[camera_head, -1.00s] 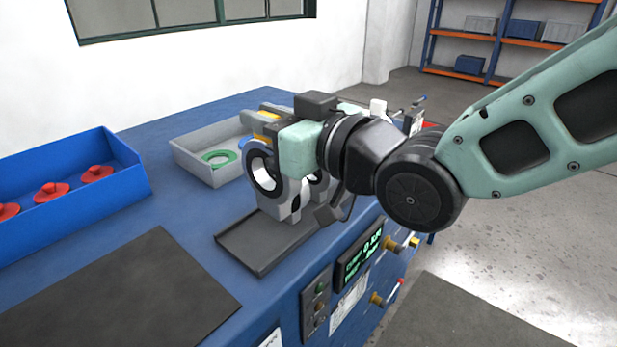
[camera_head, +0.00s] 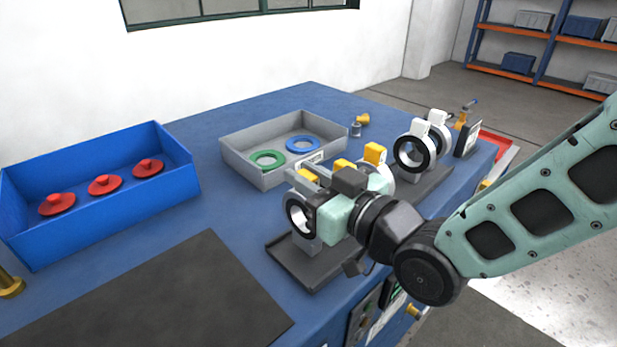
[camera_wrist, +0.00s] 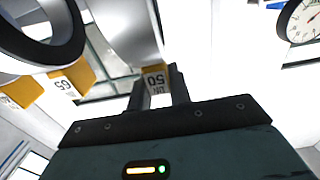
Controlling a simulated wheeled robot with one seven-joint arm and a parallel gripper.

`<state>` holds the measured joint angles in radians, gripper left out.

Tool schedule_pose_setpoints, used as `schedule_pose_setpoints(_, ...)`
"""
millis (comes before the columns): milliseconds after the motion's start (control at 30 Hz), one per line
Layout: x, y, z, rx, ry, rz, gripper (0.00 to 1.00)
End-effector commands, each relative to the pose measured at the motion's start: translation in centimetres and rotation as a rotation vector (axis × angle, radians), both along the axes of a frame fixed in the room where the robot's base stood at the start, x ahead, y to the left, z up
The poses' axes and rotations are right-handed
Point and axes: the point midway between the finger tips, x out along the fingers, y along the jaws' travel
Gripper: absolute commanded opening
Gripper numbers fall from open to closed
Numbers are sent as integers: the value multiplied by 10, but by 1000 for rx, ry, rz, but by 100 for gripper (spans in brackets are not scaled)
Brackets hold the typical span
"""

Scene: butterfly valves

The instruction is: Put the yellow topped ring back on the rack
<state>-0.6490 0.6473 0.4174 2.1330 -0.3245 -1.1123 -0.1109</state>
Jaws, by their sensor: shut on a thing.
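My gripper (camera_head: 318,182) is shut on a yellow-topped ring. In the wrist view its fingers (camera_wrist: 159,92) close on either side of a yellow tag (camera_wrist: 156,79) reading 50, below a pale curved ring body (camera_wrist: 128,28). In the head view a grey ring with a dark liner (camera_head: 299,216) stands at the gripper's left, upright above the dark rack (camera_head: 290,268). I cannot tell whether it touches the rack. Another yellow-topped ring (camera_head: 375,153) shows behind my gripper. The wrist view shows a second yellow tag (camera_wrist: 70,82) reading 65. My gripper hides much of the rack.
A grey tray (camera_head: 262,178) behind holds a green ring (camera_head: 268,160) and a blue ring (camera_head: 302,145). White-topped rings (camera_head: 413,150) stand at right. A blue bin (camera_head: 110,225) with red parts is at left. A dark mat (camera_head: 150,300) lies clear in front.

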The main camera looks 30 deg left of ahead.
Motion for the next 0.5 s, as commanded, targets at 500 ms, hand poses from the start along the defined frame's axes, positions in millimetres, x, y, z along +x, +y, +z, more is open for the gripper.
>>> schedule_pose_setpoints(500, 0, 0, -16, 4, -2, 0, 0)
